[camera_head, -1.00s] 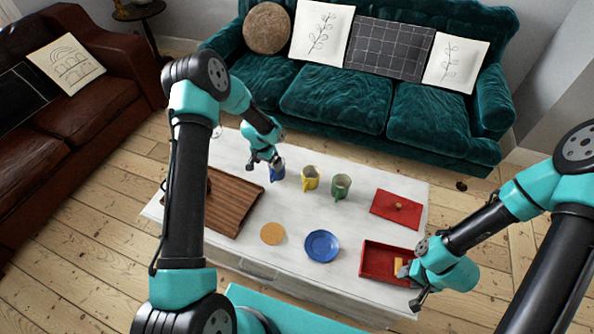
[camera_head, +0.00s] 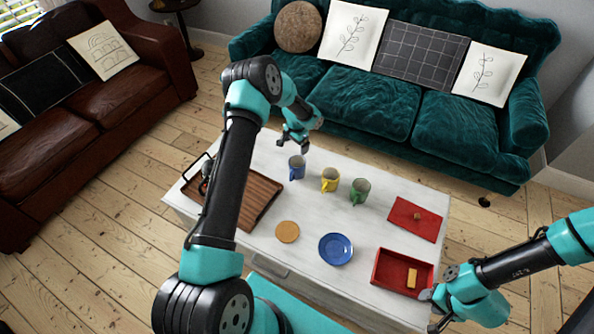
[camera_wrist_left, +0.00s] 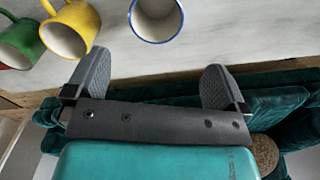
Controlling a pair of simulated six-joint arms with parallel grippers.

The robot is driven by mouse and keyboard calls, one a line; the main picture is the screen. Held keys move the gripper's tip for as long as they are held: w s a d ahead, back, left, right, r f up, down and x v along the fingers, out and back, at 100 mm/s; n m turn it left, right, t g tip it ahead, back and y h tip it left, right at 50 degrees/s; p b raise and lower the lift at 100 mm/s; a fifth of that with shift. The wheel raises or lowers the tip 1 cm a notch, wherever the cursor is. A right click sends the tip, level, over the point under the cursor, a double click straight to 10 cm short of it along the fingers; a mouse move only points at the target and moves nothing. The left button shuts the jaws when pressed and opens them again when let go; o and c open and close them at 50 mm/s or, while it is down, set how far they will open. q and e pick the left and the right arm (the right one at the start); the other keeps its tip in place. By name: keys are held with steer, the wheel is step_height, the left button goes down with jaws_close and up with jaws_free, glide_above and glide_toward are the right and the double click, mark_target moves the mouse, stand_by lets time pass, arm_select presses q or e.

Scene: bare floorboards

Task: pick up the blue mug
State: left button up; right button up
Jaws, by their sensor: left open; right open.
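The blue mug (camera_head: 297,167) stands upright on the white table, left of the yellow mug (camera_head: 330,179) and the green mug (camera_head: 359,191). In the left wrist view the blue mug (camera_wrist_left: 157,18) shows its pale inside and blue rim, cut off by the top edge. My left gripper (camera_head: 302,148) is open and empty, just behind and above the blue mug, not around it. In the left wrist view its two fingers (camera_wrist_left: 158,80) are spread apart below the mug. My right gripper (camera_head: 432,308) is open at the table's right front, by the red box (camera_head: 377,275).
A brown slatted tray (camera_head: 262,196) lies at the table's left. A blue plate (camera_head: 336,249), an orange disc (camera_head: 287,232) and a red lid (camera_head: 414,219) lie on the table. A yellow block (camera_head: 412,278) is in the red box. A green sofa (camera_head: 440,120) stands behind.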

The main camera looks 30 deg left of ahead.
arm_select(q)
glide_toward(297, 165)
steer(key=s, duration=0.1)
steer(key=s+d, duration=0.1)
steer(key=s, duration=0.1)
steer(key=shift+d+f, duration=0.15)
steer(key=shift+s+d+f, duration=0.1)
steer(key=shift+f, duration=1.2)
steer(key=shift+s+d+f, duration=0.1)
steer(key=shift+f, duration=1.2)
steer(key=c, duration=1)
steer(key=shift+w+r, duration=0.1)
steer(key=shift+r, duration=0.05)
